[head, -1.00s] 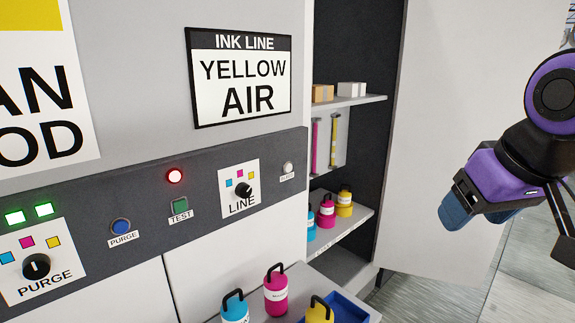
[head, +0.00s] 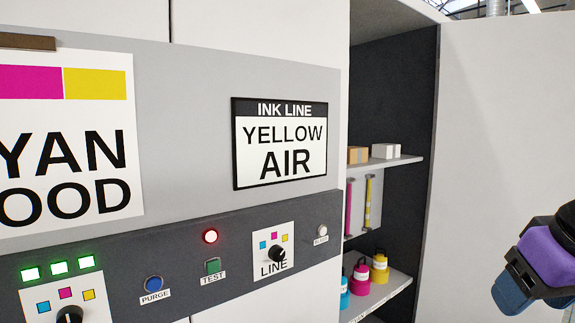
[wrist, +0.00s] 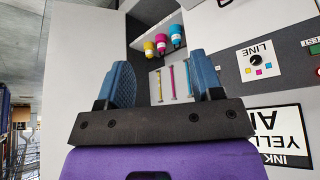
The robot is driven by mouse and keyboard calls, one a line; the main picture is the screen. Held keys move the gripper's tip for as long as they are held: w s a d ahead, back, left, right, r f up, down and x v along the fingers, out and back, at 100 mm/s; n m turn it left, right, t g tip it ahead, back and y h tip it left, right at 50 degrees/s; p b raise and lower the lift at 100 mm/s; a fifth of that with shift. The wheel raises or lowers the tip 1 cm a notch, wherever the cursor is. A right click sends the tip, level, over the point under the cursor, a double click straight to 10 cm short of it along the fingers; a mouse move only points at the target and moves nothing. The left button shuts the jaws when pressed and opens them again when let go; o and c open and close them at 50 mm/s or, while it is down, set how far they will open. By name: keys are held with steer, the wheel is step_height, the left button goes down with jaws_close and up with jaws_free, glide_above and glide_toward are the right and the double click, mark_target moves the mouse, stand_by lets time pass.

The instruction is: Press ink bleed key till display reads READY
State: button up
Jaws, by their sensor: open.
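The ink line display (head: 281,143) on the grey panel reads YELLOW AIR. A small whitish key (head: 321,234) sits at the right end of the dark control strip; its label is small and looks like BLEED. The LINE selector knob (head: 278,254) is left of it, with cyan, magenta and yellow squares above. My gripper (head: 517,283) is at the lower right in the head view, well apart from the key. In the wrist view my gripper (wrist: 162,85) is open, with nothing between its blue fingers. The display (wrist: 284,134) shows there rotated.
A red lamp (head: 210,236), a green TEST key (head: 213,267) and a blue PURGE key (head: 154,284) line the strip. An open cabinet holds ink bottles (head: 361,275) and boxes (head: 384,151). Its pale door (head: 508,130) stands open at right.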

jaws_close()
stand_by(1.5)
